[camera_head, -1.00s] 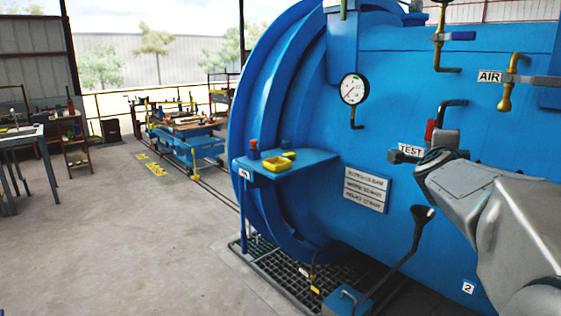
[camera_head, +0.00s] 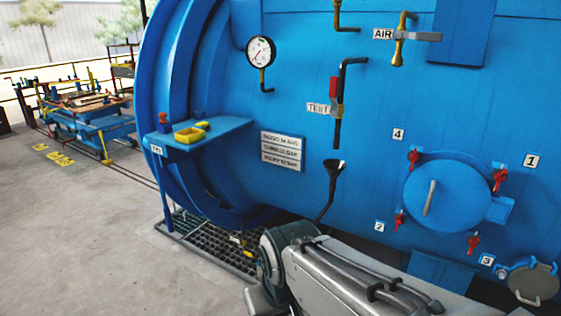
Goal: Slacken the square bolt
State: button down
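I cannot make out a square bolt by its shape. The blue autoclave (camera_head: 300,100) fills most of the view. On its right side is a round blue hatch (camera_head: 450,200) with a grey bar handle (camera_head: 430,198). Red clamp fittings stand around it: one by label 4 (camera_head: 414,158), one by label 1 (camera_head: 499,178), one by label 2 (camera_head: 400,220) and one by label 3 (camera_head: 473,243). They are too small to tell their bolt heads. My grey arm crosses the bottom of the view, below and left of the hatch. My gripper is not in view.
A blue shelf (camera_head: 215,132) holds a yellow tray (camera_head: 190,135). A gauge (camera_head: 261,51), the TEST valve (camera_head: 336,98), the AIR valve (camera_head: 402,37) and a black funnel pipe (camera_head: 332,175) stick out. A grey round cover (camera_head: 535,282) sits lower right. Floor is clear at left (camera_head: 80,230).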

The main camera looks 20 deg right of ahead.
aim_at(501, 272)
jog(key=z, duration=2.55)
